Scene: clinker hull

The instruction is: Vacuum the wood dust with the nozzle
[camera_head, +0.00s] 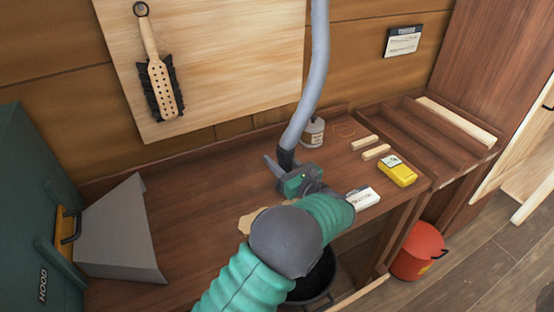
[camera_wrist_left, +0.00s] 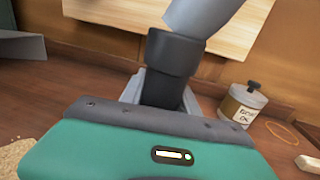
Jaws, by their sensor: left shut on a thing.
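The nozzle (camera_wrist_left: 163,70) is a dark cuff at the end of a grey hose (camera_head: 313,80) that hangs from above. My left gripper (camera_head: 284,170) is shut on the nozzle over the wooden bench (camera_head: 190,205). In the left wrist view, the gripper's grey fingers (camera_wrist_left: 135,88) sit on either side of the nozzle, whose lower end is hidden. A pale patch of wood dust (camera_head: 246,220) lies on the bench, left of the gripper and partly hidden by my arm. It also shows at the lower left of the left wrist view (camera_wrist_left: 10,158). My right gripper is not in view.
Two wood blocks (camera_head: 366,142), a yellow box (camera_head: 397,171) and a white box (camera_head: 363,198) are to the right. A grey metal hood (camera_head: 122,235) is at left. A black bucket (camera_head: 318,282) and red bucket (camera_head: 417,250) stand below.

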